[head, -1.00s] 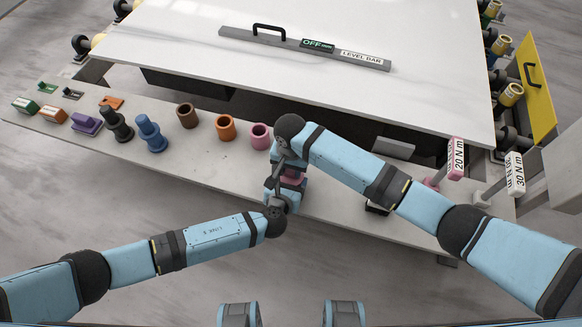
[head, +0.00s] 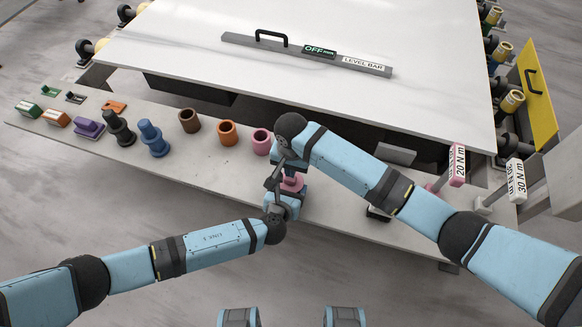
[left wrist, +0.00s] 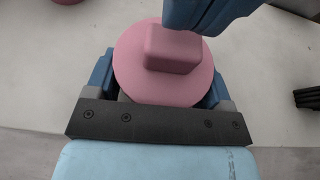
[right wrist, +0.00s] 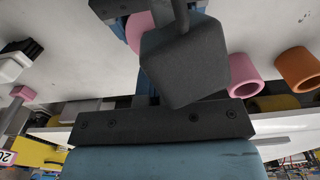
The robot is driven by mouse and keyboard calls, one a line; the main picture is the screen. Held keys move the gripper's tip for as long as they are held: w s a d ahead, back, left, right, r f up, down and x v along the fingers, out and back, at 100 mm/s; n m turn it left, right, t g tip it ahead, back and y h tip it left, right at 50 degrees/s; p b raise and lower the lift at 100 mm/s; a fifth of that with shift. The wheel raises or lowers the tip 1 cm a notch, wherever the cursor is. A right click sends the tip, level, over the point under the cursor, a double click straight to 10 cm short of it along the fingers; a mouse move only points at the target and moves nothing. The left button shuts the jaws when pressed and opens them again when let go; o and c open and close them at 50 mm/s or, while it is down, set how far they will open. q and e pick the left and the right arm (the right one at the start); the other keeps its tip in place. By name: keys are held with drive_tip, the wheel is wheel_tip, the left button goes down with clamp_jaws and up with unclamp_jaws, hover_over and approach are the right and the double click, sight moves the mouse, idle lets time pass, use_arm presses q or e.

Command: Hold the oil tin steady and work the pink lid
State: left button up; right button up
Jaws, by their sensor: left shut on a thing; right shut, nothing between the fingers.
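The pink lid (left wrist: 165,85), a round disc with a raised square knob, sits between the blue fingers of my left gripper (left wrist: 160,92) in the left wrist view. The oil tin's body under it is hidden by the lid and fingers. In the head view the lid (head: 292,182) shows between my left gripper (head: 285,200) below and my right gripper (head: 290,166) above. My left gripper is shut on the tin. My right gripper is shut and empty, right over the knob's far edge; contact cannot be told. A dark block covers most of the lid in the right wrist view.
Pink (head: 262,142), orange (head: 228,132) and brown (head: 189,120) cups stand left of the grippers, with blue (head: 153,138) and black (head: 119,128) pieces beyond. Torque handles (head: 457,165) stand at right. The stone slab (head: 200,60) with its level bar (head: 310,55) lies behind.

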sight(290, 181)
drive_tip(key=o, duration=0.4)
drive_tip(key=shift+f, duration=0.1)
wheel_tip(290, 181, up, 11)
drive_tip(key=o, duration=0.3)
drive_tip(key=shift+r, duration=0.35)
drive_tip(key=shift+o, duration=1)
drive_tip(key=shift+w+d+f+m, duration=0.1)
drive_tip(key=shift+f+m, duration=0.05)
drive_tip(key=shift+m, duration=0.45)
drive_tip(key=f+m, duration=0.1)
drive_tip(key=f, duration=0.3)
drive_tip(key=f+m+g, duration=0.1)
drive_tip(key=f, duration=0.4)
drive_tip(key=f+m+y, duration=0.1)
drive_tip(key=f, duration=0.3)
drive_tip(key=shift+s+f, duration=0.35)
